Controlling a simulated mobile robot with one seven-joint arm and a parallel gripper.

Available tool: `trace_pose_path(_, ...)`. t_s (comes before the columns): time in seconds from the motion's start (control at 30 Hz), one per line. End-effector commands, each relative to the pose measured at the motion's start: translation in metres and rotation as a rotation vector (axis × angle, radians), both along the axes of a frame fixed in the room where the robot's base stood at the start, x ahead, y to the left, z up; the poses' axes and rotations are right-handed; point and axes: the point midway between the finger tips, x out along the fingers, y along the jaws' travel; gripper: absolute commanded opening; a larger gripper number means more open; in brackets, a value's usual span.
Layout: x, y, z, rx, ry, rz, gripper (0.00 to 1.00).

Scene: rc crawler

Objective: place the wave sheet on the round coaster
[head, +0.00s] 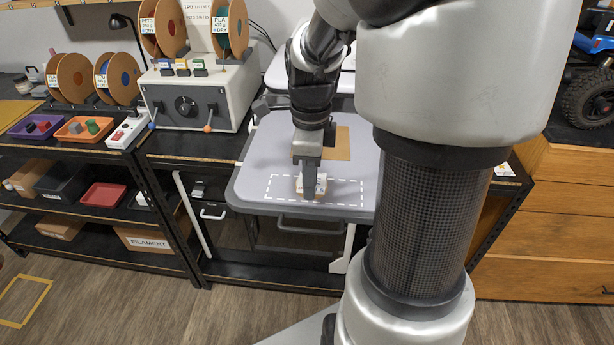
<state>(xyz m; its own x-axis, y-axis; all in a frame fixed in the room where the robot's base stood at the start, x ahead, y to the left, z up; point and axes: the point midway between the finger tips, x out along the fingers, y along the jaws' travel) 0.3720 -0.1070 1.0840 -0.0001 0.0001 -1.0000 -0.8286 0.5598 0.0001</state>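My gripper (309,190) points down over the front part of a grey tray-like surface (250,190), inside a white dashed rectangle. A small pale block-like thing with a brownish lower edge (320,185) is at its fingertips. I cannot tell whether the fingers grip it or only stand beside it. A flat tan square (341,144) lies on the grey surface behind the gripper, partly hidden by it. I cannot make out which thing is the wave sheet, and I see no clear round coaster. My arm hides part of the surface's right side.
A grey control box (198,98) with spools above stands at the back left. Purple (34,126) and orange (84,128) trays sit on the left shelf, a red tray (104,195) below. A wooden drawer cabinet (550,220) stands at right. The grey surface's left part is clear.

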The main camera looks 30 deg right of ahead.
Motion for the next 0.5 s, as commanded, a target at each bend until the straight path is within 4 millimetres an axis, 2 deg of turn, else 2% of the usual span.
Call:
trace_pose_path(0.17, 0.001, 0.000, 0.022, -0.002, -0.005, 0.000, 0.20)
trace_pose_path(0.5, 0.001, 0.000, 0.094, -0.001, -0.004, 0.001, 0.20)
